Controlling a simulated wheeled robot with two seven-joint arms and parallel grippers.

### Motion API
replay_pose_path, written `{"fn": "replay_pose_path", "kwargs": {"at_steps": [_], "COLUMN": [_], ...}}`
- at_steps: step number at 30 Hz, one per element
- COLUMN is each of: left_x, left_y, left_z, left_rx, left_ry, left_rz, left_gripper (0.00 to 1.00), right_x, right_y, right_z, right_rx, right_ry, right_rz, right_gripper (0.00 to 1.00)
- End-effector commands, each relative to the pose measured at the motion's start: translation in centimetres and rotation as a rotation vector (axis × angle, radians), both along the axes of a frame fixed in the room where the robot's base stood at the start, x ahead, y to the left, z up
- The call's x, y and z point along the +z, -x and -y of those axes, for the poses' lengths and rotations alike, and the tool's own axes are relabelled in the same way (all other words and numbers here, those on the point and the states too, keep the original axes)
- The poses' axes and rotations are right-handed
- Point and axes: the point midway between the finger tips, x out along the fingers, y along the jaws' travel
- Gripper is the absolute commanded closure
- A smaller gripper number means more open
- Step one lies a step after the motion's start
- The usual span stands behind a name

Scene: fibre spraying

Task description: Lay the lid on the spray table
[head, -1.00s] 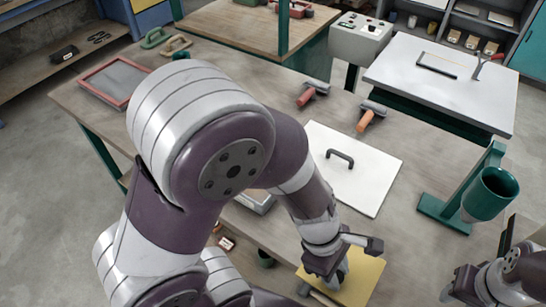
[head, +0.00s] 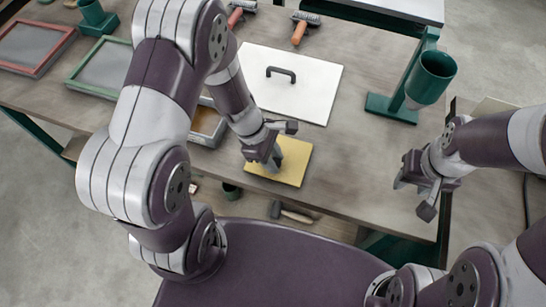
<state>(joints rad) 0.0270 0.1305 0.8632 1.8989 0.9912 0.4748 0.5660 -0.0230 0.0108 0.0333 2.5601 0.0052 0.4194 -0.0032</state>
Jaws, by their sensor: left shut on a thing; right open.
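The lid seems to be the flat white panel (head: 305,100) with a black bar handle (head: 281,73), lying on the workbench (head: 345,165). My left gripper (head: 267,160) is nearer me than that panel and apart from it. It points down over a yellow board (head: 294,166) on the bench and is shut, apparently on this board. Its fingers hide the spot it holds. My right gripper (head: 418,188) is open and empty, near the bench's right end. A white table top (head: 405,8), perhaps the spray table, shows only in part at the top edge.
A green cup on a stand (head: 430,75) is right of the panel. Two rollers (head: 300,28) lie behind it. Left are a green-framed screen (head: 105,67), a red-framed screen (head: 35,45) and a tray (head: 207,125), partly behind my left arm. The bench right of the yellow board is clear.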

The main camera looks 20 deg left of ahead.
Motion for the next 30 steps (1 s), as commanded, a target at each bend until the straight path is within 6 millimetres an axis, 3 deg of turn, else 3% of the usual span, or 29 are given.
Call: {"fn": "replay_pose_path", "kwargs": {"at_steps": [7,8,9,10,20,30], "left_x": [-0.4,-0.3,-0.2,-0.2,0.6,8.2], "left_y": [0.0,0.0,0.0,0.0,0.0,-0.2], "left_z": [0.0,0.0,0.0,0.0,-0.1,-3.3], "left_rx": [0.000,0.000,0.000,0.000,0.000,0.002], "left_ry": [0.000,0.000,0.000,0.000,0.000,0.000], "left_rz": [0.000,0.000,0.000,-0.001,0.001,0.004], "left_gripper": [1.00,0.60,0.47,0.44,0.44,0.44], "right_x": [-0.5,-0.3,-0.2,-0.2,0.3,1.8], "right_y": [0.0,0.0,0.0,0.0,0.0,0.0], "right_z": [0.0,0.0,0.0,0.0,0.0,0.0], "right_rx": [0.000,0.000,0.000,0.000,0.000,0.000], "right_ry": [0.000,0.000,0.000,0.000,0.000,0.000], "right_rz": [0.000,0.000,0.000,0.000,0.000,0.000], "right_gripper": [0.57,0.57,0.57,0.57,0.57,0.57]}}
